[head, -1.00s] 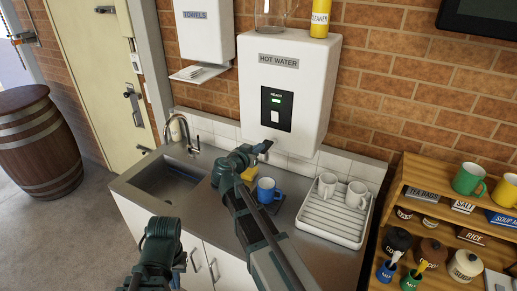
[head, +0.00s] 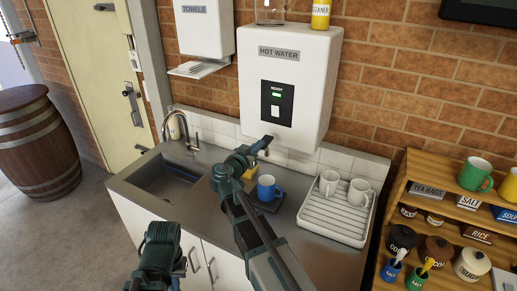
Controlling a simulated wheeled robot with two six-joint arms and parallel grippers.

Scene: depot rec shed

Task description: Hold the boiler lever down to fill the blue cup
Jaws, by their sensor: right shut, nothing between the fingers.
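The white hot water boiler (head: 312,92) hangs on the brick wall, with a black panel, a lit green light and a pale switch-like part (head: 275,111). The blue cup (head: 267,188) stands upright on a dark mat (head: 272,204) on the counter, below the boiler. My right gripper (head: 265,143) is shut and empty at the boiler's lower front edge, above the cup. I see no separate lever there; my gripper may hide it. I cannot tell whether it touches the boiler. I see no water stream. My left arm is at the bottom; its fingers are not clear.
A sink (head: 170,183) with a tap (head: 187,128) is left of the cup. A yellow block (head: 250,173) lies beside the cup. A white rack (head: 336,217) with two white mugs is to the right. A wooden shelf (head: 440,205) stands farther right.

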